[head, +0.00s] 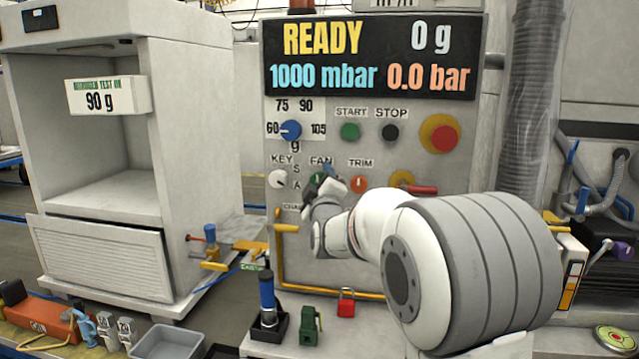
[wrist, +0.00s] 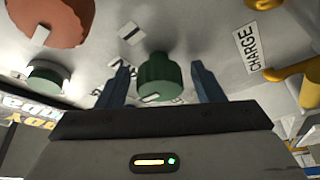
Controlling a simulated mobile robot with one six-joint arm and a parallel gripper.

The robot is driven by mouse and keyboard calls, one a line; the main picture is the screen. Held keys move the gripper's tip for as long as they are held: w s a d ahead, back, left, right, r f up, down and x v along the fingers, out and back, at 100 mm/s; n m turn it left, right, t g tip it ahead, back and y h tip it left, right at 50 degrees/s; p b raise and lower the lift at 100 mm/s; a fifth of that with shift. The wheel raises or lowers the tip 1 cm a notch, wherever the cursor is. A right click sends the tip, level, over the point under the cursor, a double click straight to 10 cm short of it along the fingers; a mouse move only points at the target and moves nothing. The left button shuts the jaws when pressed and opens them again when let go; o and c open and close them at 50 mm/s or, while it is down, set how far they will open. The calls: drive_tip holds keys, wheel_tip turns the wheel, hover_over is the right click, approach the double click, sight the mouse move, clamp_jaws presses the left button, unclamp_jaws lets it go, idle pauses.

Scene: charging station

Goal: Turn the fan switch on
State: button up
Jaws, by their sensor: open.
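The fan switch is a green ribbed knob under the FAN label (head: 321,161) on the grey panel. In the head view my gripper (head: 327,182) and wrist largely hide it. In the wrist view the green fan knob (wrist: 158,75) sits between my two blue-grey fingertips, with a visible gap on each side. My gripper (wrist: 161,84) is open around the knob and not clamped on it. A small white mark shows on the knob's near edge; the switch's setting is hard to read.
Nearby on the panel are the white KEY knob (head: 278,180), orange TRIM knob (head: 359,184), blue dial (head: 290,130), green START button (head: 350,131), black STOP button (head: 390,132) and red emergency button (head: 440,134). A yellow pipe (head: 281,250) runs below left.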

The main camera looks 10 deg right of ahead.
drive_tip(key=shift+c, duration=0.4)
drive_tip(key=c, duration=0.9)
drive_tip(key=shift+f, duration=0.1)
